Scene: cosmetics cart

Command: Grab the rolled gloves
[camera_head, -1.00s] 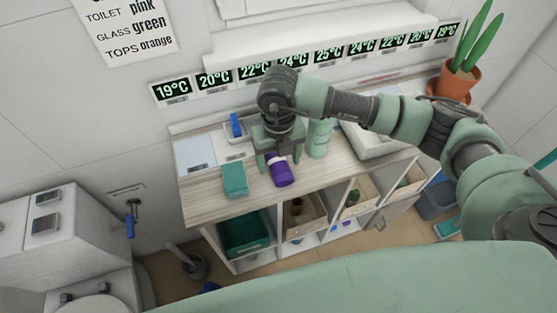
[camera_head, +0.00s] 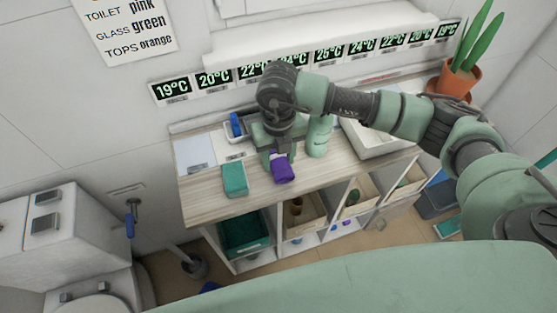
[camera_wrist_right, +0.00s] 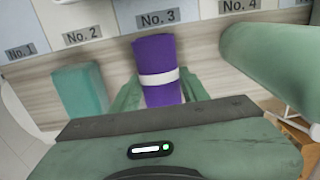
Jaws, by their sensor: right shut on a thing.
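The rolled gloves (camera_head: 283,170) are a purple roll with a white band, on the wooden cart top (camera_head: 207,206). They also show in the right wrist view (camera_wrist_right: 157,64), lying with the far end toward the No. 3 label. My right gripper (camera_head: 276,157) reaches down over the roll from behind and is shut on it, with green fingers at both sides in the wrist view. The gripper partly hides the roll's far end in the head view. My left gripper is not in view.
A teal block (camera_head: 235,179) lies just left of the gloves. A green cylinder (camera_head: 319,137) stands close on the right. A white tray (camera_head: 375,141) and a potted plant (camera_head: 455,80) are farther right. Open shelves with bins (camera_head: 243,232) lie below the top.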

